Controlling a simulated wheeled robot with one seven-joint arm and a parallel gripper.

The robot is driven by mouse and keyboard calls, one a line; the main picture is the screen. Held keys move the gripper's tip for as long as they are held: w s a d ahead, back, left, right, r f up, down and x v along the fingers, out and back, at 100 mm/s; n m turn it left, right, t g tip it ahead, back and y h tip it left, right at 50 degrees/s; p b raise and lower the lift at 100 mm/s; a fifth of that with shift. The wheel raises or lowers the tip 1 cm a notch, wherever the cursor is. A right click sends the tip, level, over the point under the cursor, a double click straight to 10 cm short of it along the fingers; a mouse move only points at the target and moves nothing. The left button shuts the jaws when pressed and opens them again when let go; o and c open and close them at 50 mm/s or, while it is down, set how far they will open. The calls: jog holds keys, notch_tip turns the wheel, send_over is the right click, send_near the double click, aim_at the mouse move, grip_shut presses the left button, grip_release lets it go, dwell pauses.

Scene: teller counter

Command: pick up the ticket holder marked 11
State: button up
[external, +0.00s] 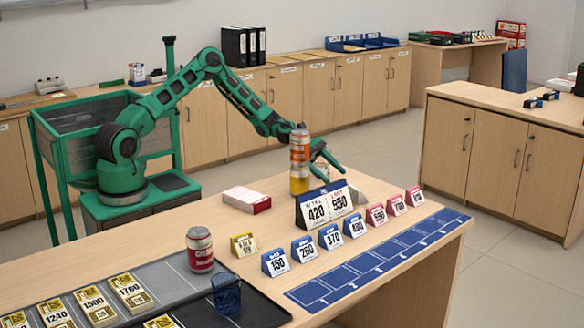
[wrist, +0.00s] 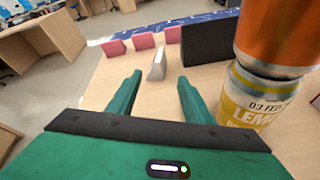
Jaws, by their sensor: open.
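My gripper (external: 333,170) is open and empty above the counter, behind the large price sign. In the wrist view my gripper's fingers (wrist: 160,77) are spread, and a small grey-white holder (wrist: 157,64) stands just beyond the fingertips, in line with the gap. That grey holder also shows partly in the external view (external: 357,196), right of the large sign. Pink-red holders (external: 376,214) and blue holders (external: 274,262) stand in a row, with a yellow one (external: 243,244) at the left. I cannot read an 11 on any holder; the grey one's face is hidden.
An orange can (external: 300,146) stacked on a yellow can (external: 299,181) stands close to my gripper, right of it in the wrist view (wrist: 252,95). The dark-backed large sign (wrist: 208,42) is near the grey holder. A blue strip (external: 380,262) lines the front edge.

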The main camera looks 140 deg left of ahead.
aim_at(352, 189)
jog(key=x, duration=0.5)
jog(key=shift+w, duration=0.1)
jog(key=shift+r+x, duration=0.15)
jog(key=shift+x, duration=1.2)
jog(key=shift+r+x, duration=0.15)
jog(key=shift+x, duration=1.2)
jog(key=shift+c, duration=0.3)
jog(key=c, duration=1.1)
